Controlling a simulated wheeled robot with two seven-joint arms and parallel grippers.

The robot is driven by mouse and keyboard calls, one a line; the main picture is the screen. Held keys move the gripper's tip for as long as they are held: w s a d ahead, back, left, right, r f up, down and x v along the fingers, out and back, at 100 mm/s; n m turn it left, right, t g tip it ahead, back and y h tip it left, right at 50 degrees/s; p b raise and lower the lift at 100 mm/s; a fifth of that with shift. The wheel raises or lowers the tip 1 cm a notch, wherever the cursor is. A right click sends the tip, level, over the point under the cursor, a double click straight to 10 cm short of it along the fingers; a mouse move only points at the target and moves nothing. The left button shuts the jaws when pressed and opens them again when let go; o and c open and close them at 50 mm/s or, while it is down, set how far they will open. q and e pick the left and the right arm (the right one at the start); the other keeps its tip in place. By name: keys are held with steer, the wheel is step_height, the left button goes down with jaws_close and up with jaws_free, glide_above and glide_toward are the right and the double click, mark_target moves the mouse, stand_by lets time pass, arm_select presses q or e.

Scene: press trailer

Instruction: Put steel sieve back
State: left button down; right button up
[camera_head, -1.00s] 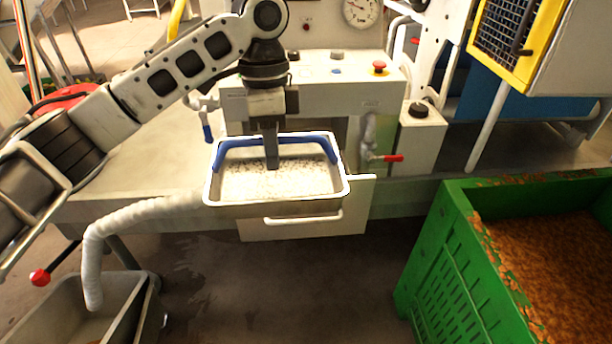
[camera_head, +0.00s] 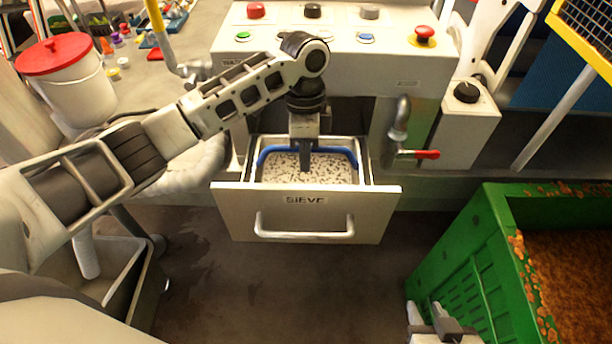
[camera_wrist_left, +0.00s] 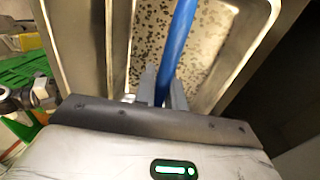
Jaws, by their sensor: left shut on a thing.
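The steel sieve (camera_head: 331,171) has a speckled, perforated bottom and a blue handle (camera_head: 277,152). It is inside the open drawer (camera_head: 232,215), whose front is marked SIEVE. Whether it rests on the drawer floor I cannot tell. My left gripper (camera_head: 305,165) points down and is shut on the blue handle. In the left wrist view the handle (camera_wrist_left: 181,40) runs between the fingers (camera_wrist_left: 164,88), above the perforated sieve bottom (camera_wrist_left: 152,35). My right gripper (camera_head: 440,328) shows partly at the bottom edge, in front of the green crate; its opening is unclear.
The machine panel (camera_head: 290,45) with coloured buttons stands behind the drawer. A red-handled valve (camera_head: 427,154) is to its right. The green crate (camera_head: 450,250) with brown contents stands at right. A grey bin (camera_head: 105,265) is at lower left. The floor before the drawer is clear.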

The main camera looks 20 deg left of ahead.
mark_target(306, 179)
arm_select(q)
steer(key=shift+f, duration=3.35)
steer(key=shift+f, duration=0.15)
steer(key=c, duration=1.5)
jaws_free()
steer(key=shift+o, duration=0.2)
step_height(306, 179, up, 12)
steer(key=w, duration=0.2)
steer(key=shift+a+b, duration=0.35)
steer(key=shift+b, duration=0.05)
steer(key=shift+w, duration=0.1)
